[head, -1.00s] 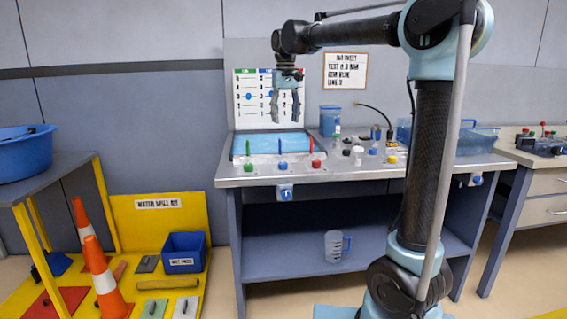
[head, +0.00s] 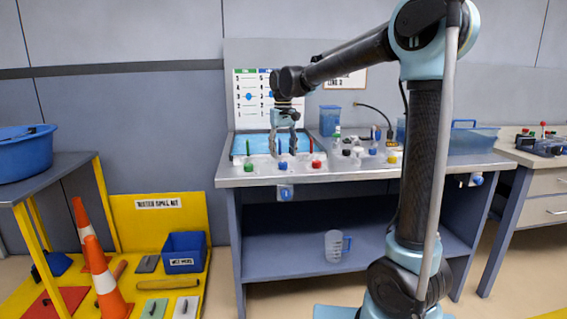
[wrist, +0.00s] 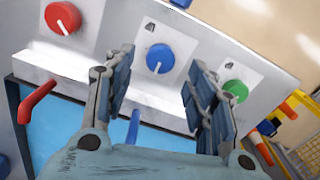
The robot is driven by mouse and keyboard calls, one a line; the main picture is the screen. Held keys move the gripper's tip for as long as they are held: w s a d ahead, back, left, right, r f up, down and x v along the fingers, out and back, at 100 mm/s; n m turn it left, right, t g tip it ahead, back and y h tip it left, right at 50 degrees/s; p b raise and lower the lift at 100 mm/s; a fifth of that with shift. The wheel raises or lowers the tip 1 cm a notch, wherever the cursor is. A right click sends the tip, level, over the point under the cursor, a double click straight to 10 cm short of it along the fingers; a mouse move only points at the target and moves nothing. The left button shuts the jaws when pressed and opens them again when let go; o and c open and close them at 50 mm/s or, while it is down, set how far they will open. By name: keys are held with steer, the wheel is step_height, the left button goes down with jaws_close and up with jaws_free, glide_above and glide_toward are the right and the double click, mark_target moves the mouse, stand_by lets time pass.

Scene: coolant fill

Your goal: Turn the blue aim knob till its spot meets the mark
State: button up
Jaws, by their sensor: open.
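A round blue knob (wrist: 160,58) with a white pointer line sits on a white plate on the bench panel. In the head view the blue knob (head: 283,166) is the middle one of three, below a blue lever (head: 281,147). My gripper (head: 287,152) hangs pointing down above the panel, just behind the knob. In the wrist view my gripper (wrist: 161,66) is open and empty, its fingers to either side of the blue knob in the picture. Touch cannot be seen. I cannot make out the spot or its mark.
A red knob (wrist: 63,18) and a green knob (wrist: 236,90) flank the blue one. A red lever (wrist: 38,101) and blue lever (wrist: 132,127) stand near the fingers. A board (head: 245,120) is behind. Bottles and small parts crowd the bench to the right.

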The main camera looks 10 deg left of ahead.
mark_target(283, 163)
steer(key=shift+f, duration=2.25)
steer(key=c, duration=1.1)
